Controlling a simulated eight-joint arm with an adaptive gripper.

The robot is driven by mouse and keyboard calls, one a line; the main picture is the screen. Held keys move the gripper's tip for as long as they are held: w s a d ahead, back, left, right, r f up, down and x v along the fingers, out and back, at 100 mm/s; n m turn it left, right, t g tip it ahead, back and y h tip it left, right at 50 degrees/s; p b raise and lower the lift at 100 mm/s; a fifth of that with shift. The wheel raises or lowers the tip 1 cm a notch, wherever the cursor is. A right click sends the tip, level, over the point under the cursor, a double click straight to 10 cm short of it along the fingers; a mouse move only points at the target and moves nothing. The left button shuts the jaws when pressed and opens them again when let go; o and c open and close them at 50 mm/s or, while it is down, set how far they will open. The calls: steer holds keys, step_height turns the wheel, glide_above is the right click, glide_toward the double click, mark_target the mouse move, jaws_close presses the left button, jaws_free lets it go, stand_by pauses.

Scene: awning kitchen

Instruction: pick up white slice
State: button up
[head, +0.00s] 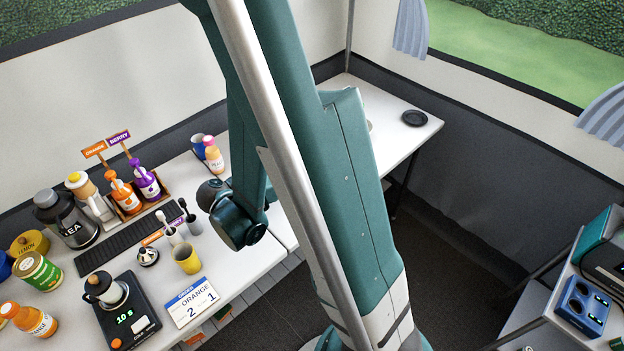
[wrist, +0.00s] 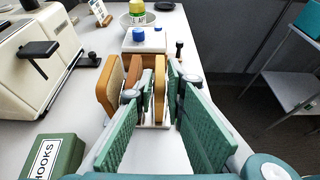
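In the wrist view, several upright slices stand in a white rack (wrist: 152,125). A tan slice (wrist: 108,88) is at the left, a browner slice (wrist: 133,72) is beside it, and a narrow tan slice (wrist: 160,90) is seen edge-on. I cannot tell for certain which is the white slice. My gripper (wrist: 161,85) is open, its two green ridged fingers reaching toward the rack. The edge-on slice shows in the gap between the fingertips; no grip on it is visible. The fingers partly hide the rack and slices. In the head view my arm hides the gripper and slices.
The counter's right edge is close.

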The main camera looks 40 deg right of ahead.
steer(key=shift+d+f, duration=0.25)
steer(key=shift+d, duration=0.4)
steer(key=shift+c, duration=0.3)
steer(key=c, duration=0.3)
steer(key=shift+r, duration=0.2)
step_height(320, 180, up, 10)
steer(key=p, duration=0.3)
steer(key=shift+f, duration=0.2)
stand_by(0.9)
